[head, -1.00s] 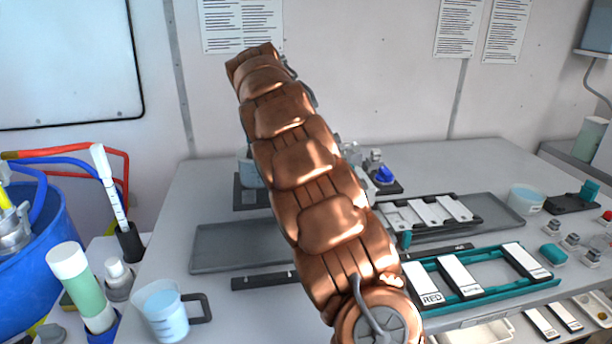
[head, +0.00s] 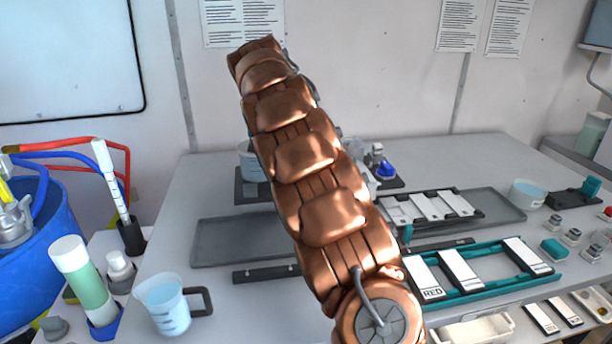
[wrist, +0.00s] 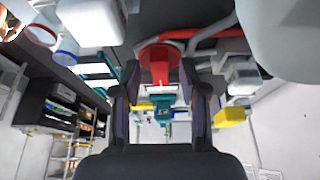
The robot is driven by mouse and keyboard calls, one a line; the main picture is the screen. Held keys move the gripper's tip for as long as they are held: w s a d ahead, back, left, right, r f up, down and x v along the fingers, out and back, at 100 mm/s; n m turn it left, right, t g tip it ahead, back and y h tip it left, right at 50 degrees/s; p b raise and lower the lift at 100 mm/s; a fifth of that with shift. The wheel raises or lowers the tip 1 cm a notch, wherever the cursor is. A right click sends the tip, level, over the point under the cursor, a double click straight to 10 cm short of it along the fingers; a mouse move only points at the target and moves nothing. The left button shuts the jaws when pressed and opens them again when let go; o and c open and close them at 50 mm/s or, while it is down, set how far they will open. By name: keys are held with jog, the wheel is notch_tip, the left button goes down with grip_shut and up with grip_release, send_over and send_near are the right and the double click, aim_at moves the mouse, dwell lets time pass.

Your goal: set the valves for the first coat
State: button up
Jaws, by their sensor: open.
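My gripper (wrist: 160,78) is open in the wrist view, with dark fingers on both sides. A red part with a handle-like stem (wrist: 159,62) shows between and beyond the fingertips; I cannot tell if they touch it. A teal part (wrist: 163,108) shows between the fingers, and a yellow block (wrist: 229,116) is to the right. In the head view a fitting with a blue knob (head: 386,170) stands at the back of the table, just right of my arm. My copper arm hides the table's middle, and my gripper is hidden there. Valve settings cannot be read.
A teal rack (head: 483,292) holds white labelled plates, one marked RED. A grey tray (head: 215,240) lies left of my arm. A measuring jug (head: 165,305) stands at the front left, near a blue barrel (head: 50,235) with hoses. A clear cup (head: 527,195) stands at the right.

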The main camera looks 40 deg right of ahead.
jog(key=shift+s+n, duration=0.1)
jog(key=shift+n, duration=0.2)
